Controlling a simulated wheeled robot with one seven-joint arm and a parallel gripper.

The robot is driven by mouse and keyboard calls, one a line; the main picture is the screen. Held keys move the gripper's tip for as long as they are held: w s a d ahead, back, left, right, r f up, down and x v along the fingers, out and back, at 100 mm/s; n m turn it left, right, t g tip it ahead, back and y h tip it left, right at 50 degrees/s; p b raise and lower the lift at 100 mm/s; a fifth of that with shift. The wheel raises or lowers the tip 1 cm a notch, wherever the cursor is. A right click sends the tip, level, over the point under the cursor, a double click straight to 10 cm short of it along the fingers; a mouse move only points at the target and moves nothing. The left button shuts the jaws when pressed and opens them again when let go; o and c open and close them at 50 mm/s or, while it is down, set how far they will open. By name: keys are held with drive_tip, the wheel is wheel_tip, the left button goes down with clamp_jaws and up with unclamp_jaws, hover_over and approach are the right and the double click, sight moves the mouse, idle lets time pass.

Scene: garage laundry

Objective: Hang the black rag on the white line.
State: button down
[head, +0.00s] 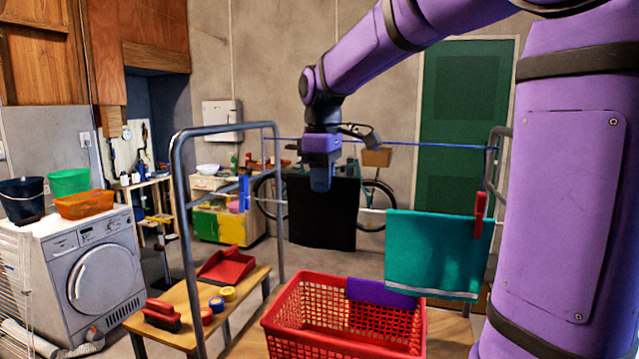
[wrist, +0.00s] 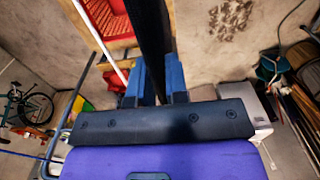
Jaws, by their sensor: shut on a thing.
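My gripper (head: 320,182) is shut on the top edge of the black rag (head: 323,218), which hangs straight down below it. In the wrist view the rag (wrist: 151,35) is a dark strip seen edge-on between the blue fingers (wrist: 158,85). The white line (head: 375,210) runs between the two grey end frames, and the rag hides its middle part in the head view. In the wrist view the white line (wrist: 100,40) passes left of the rag; I cannot tell whether they touch.
A teal cloth (head: 435,255) hangs on the white line at the right, with a red peg (head: 480,214). A blue peg (head: 244,192) is at the left. A blue line (head: 420,145) runs higher. A red basket (head: 345,335) with a purple cloth (head: 380,293) stands below, beside a wooden bench (head: 180,338).

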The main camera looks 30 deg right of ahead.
drive_tip(key=shift+w+d, duration=0.9)
drive_tip(key=shift+d, duration=0.25)
drive_tip(key=shift+w+d, duration=0.85)
drive_tip(key=shift+d, duration=0.3)
drive_tip(key=shift+w+d, duration=0.9)
drive_tip(key=shift+d, duration=0.25)
drive_tip(key=shift+f, duration=3.95)
drive_tip(key=c, duration=1.1)
unclamp_jaws()
drive_tip(key=shift+o, duration=0.2)
drive_tip(key=shift+r, duration=0.1)
wheel_tip(320, 180, up, 11)
drive_tip(key=shift+f, duration=0.2)
